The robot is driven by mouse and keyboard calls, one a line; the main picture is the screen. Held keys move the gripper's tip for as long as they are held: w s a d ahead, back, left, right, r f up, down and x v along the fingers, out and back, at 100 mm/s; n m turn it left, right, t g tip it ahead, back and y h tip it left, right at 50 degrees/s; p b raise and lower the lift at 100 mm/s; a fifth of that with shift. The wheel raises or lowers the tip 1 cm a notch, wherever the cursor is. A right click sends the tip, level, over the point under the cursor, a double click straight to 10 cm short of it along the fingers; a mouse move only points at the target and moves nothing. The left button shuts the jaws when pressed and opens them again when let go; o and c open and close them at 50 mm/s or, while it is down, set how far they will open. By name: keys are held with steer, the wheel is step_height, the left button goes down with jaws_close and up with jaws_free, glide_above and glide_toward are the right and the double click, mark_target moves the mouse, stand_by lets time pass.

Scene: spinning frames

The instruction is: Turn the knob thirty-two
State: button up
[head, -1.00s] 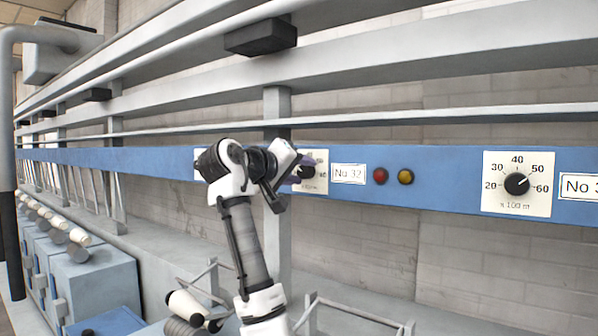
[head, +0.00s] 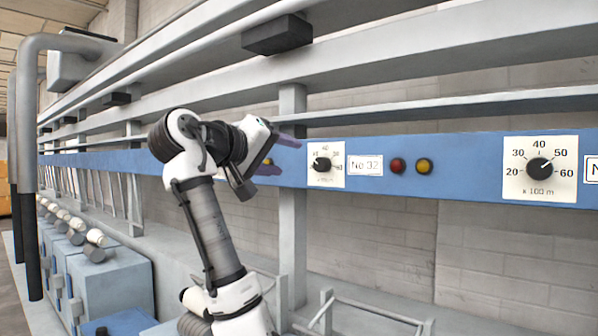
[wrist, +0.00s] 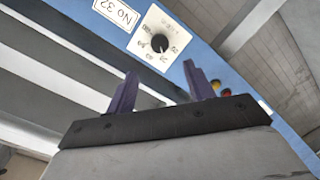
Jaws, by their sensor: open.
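Knob thirty-two (head: 322,164) is a black round knob on a white dial plate, just left of the "No 32" label (head: 365,166) on the blue rail. It shows in the wrist view too (wrist: 160,43), beyond the fingertips and upside down; I cannot make out its exact setting. My gripper (head: 290,157) is open and empty, its purple fingers apart, to the left of the dial in the head view and not touching the knob. In the wrist view the two fingers (wrist: 160,72) stand to either side below the dial.
Red (head: 397,166) and yellow (head: 424,166) round lamps or buttons sit right of the label. A second dial knob (head: 540,169) is farther right. Pale beams run above the blue rail (head: 465,180), a grey upright (head: 292,240) stands below it, and blue machine boxes (head: 105,280) are lower left.

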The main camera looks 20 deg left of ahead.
steer(key=shift+v, duration=1.3)
